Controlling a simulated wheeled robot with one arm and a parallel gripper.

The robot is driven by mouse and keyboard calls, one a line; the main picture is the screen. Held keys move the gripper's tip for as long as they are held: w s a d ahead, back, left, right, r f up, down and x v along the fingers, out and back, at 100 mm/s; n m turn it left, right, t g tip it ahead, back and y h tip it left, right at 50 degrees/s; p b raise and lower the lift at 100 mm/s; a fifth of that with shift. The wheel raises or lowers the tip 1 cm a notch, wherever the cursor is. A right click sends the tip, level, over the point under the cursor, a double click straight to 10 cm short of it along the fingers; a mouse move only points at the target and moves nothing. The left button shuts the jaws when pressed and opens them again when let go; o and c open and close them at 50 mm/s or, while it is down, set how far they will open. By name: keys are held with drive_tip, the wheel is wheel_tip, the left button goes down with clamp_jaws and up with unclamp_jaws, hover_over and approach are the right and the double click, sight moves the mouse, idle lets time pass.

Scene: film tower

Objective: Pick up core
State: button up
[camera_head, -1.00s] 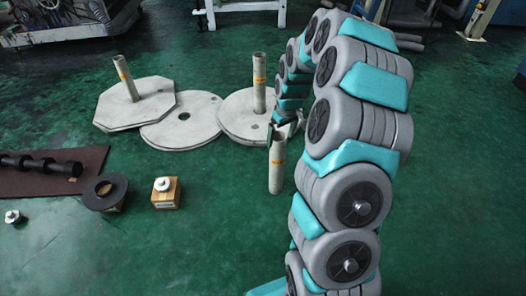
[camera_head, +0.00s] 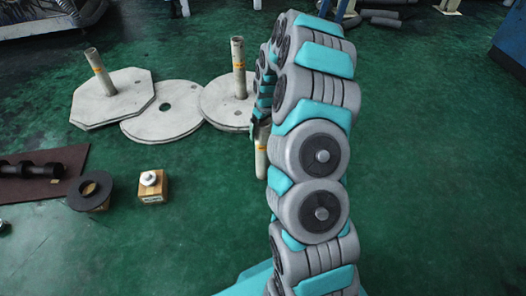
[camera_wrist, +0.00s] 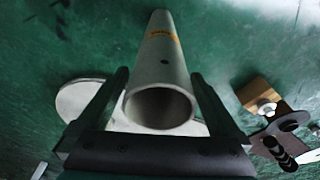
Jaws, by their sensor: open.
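A pale grey tube, the core (camera_head: 261,160), with an orange label appears to stand on the green floor in the head view, partly hidden by my arm. In the wrist view the same core (camera_wrist: 160,55) shows its open round end towards the camera. My gripper (camera_wrist: 160,74) is open, with one finger on each side of the core; whether either finger touches it I cannot tell. In the head view my gripper (camera_head: 258,128) is at the core's upper end, mostly hidden behind my arm.
Two similar tubes (camera_head: 99,70) (camera_head: 238,54) stand on pale plates behind. A round plate with a hole (camera_head: 160,122) lies between them. A wooden block (camera_head: 152,192), a dark ring (camera_head: 77,203) and a dark shaft (camera_head: 30,169) on a brown mat are to the left. Floor at right is clear.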

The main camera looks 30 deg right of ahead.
drive_tip(key=shift+f, duration=0.1)
drive_tip(key=shift+c, duration=0.2)
clamp_jaws()
idle(0.5)
